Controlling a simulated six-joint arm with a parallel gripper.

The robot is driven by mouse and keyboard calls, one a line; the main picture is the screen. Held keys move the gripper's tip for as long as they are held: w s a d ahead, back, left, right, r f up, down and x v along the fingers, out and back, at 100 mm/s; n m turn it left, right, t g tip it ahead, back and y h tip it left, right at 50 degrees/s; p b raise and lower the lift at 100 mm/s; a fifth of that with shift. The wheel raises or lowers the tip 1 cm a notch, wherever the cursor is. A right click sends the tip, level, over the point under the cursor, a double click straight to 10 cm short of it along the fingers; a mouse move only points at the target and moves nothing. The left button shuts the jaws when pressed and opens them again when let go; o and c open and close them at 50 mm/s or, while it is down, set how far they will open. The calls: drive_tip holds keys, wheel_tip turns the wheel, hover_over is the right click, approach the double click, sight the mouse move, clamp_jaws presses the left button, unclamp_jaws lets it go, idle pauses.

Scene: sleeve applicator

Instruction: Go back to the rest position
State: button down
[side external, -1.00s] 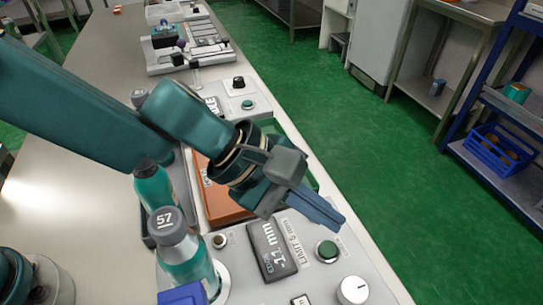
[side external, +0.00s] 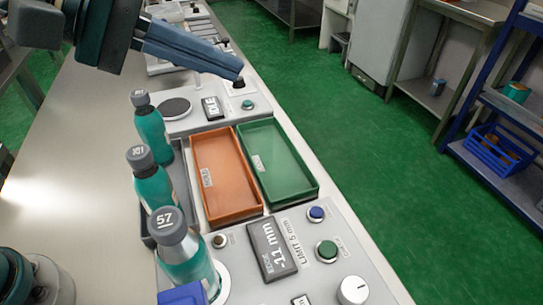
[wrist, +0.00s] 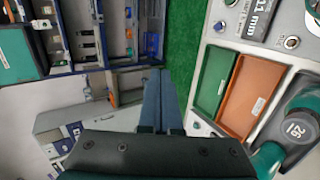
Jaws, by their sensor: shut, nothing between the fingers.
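My gripper (side external: 240,66) is at the top left of the side view, raised above the bench with its blue fingers shut and nothing between them. In the wrist view its fingers (wrist: 161,100) are together and empty. A teal bottle marked 57 (side external: 188,262) stands upright at the round station on the front panel. Two more teal bottles, a middle one (side external: 152,187) and a rear one (side external: 152,130), stand upright in a grey rack behind it. My gripper touches none of them.
An orange tray (side external: 225,214) and a green tray (side external: 312,190) lie side by side, both looking empty. A scale-like unit (side external: 175,108) stands behind.

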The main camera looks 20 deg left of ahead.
drive_tip(key=s+a+f+m+g+y, duration=0.1)
drive_tip(key=s+a+f+m+y, duration=0.3)
drive_tip(key=a, duration=0.4)
drive_tip(key=s+a+f+m+g+y, duration=0.1)
drive_tip(key=s+a+f+m+y, duration=0.3)
drive_tip(key=s+a+f, duration=0.2)
drive_tip(key=s+a, duration=0.2)
drive_tip(key=s, duration=0.1)
drive_tip(key=shift+a+f+y, duration=0.2)
drive_tip(key=shift+f+y, duration=0.05)
drive_tip(key=shift+y, duration=0.05)
